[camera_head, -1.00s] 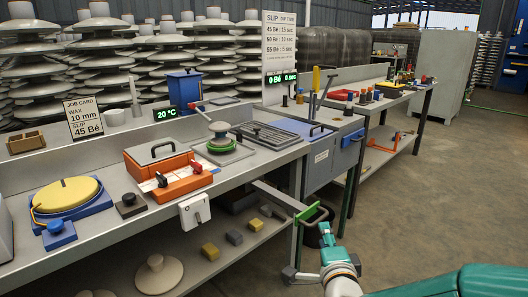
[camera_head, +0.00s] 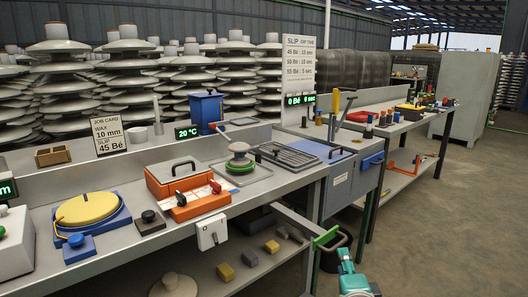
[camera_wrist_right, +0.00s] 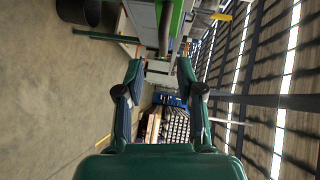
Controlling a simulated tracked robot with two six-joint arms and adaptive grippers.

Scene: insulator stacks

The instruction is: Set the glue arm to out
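A grey bar with a green end (camera_head: 326,237) and a dark handle loop sticks out from the front of the bench; it looks like the glue arm, though no label on it can be read. My right gripper (camera_head: 344,254) is just below and in front of that green end, partly cut off by the bottom edge. In the right wrist view my right gripper (camera_wrist_right: 160,67) has its fingers spread, with nothing held. The green part (camera_wrist_right: 176,22) and a dark round handle (camera_wrist_right: 165,30) show near and beyond the fingertips; contact cannot be told. My left gripper is not in view.
On the bench stand an orange box (camera_head: 186,191), a yellow disc on a blue base (camera_head: 86,208), a blue pot (camera_head: 207,109) and a slotted tray (camera_head: 290,155). A white switch box (camera_head: 211,231) hangs on the front edge. Open floor (camera_head: 440,235) lies to the right.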

